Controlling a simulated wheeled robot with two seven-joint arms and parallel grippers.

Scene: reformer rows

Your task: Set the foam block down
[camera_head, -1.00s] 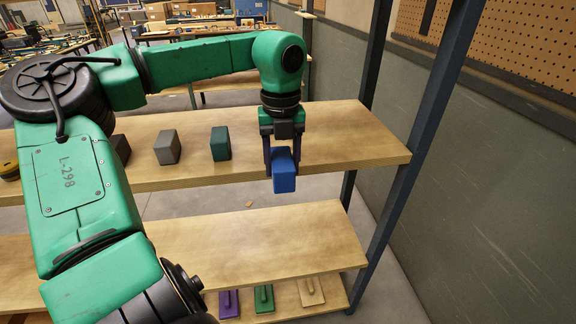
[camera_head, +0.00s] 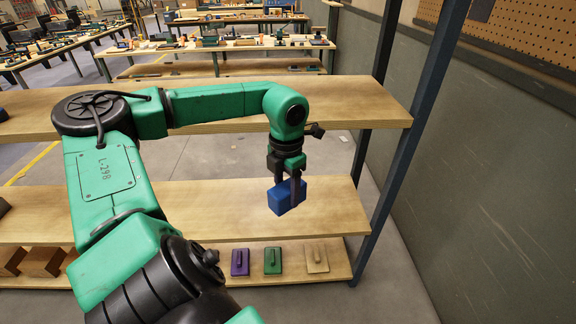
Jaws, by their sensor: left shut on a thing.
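The blue foam block (camera_head: 283,199) is held in my left gripper (camera_head: 288,184), whose fingers point down and are shut on it. In the picture the block lies over the middle shelf (camera_head: 225,203) of the wooden rack. I cannot tell whether its underside touches the board or hangs a little above it. My right gripper is not in view.
The upper shelf (camera_head: 350,100) lies behind my left arm. On the lowest shelf stand a purple float (camera_head: 240,262), a green float (camera_head: 272,261) and a tan float (camera_head: 316,259). A dark upright post (camera_head: 395,190) borders the right side. The middle shelf is bare right of the block.

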